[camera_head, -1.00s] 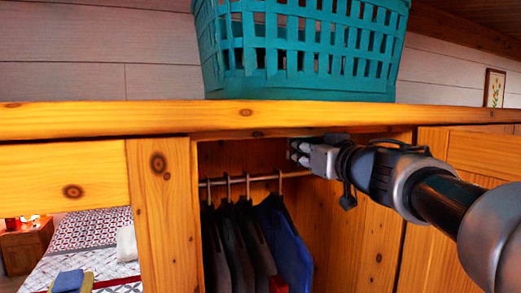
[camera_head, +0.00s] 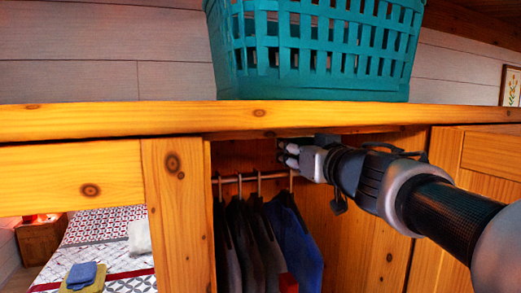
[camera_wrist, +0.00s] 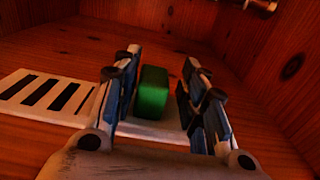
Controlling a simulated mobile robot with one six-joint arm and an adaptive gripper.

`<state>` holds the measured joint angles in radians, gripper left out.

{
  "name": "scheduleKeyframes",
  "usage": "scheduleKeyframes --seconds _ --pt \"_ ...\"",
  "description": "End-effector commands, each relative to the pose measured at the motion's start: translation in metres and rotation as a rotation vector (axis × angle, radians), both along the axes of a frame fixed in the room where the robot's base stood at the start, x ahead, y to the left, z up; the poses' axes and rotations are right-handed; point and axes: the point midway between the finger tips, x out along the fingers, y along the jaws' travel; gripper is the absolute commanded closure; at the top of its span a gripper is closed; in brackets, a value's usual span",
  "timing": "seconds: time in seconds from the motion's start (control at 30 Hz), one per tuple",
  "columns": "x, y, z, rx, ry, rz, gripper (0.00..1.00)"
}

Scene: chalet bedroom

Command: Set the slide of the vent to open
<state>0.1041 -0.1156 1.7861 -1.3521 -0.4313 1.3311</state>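The vent (camera_wrist: 20,94) is a pale plate with dark slots on the wooden wardrobe panel in the wrist view. Its slide has a green block-shaped knob (camera_wrist: 153,92) to the right of the slots. My gripper (camera_wrist: 161,62) is open, with one finger on each side of the knob. The left finger is very close to the knob; whether it touches I cannot tell. A gap shows between knob and right finger. In the head view my gripper (camera_head: 284,155) is inside the wardrobe's upper part; the vent is not visible there.
Clothes (camera_head: 292,245) hang from a rail (camera_head: 235,178) just below and left of my gripper. A wooden beam (camera_head: 120,120) runs above the opening, with a teal basket (camera_head: 315,85) on top. The wardrobe's right wall (camera_head: 365,240) is near my arm.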

Motion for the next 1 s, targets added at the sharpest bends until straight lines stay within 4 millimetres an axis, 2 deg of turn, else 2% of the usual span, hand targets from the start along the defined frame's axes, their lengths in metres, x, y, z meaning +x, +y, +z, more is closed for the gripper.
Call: scheduleKeyframes --seconds 0.3,0.43,0.57,0.8,1.0 --pt "0.000 -0.001 0.000 0.000 0.000 -0.002 0.57" --pt "-0.009 -0.004 0.001 -0.001 -0.001 -0.003 0.57" --pt "-0.030 -0.012 0.001 0.000 -0.002 -0.005 0.57" --pt "-0.079 -0.029 0.001 -0.001 -0.003 -0.007 0.57" --pt "-0.106 -0.037 0.001 0.000 -0.002 -0.005 0.57"
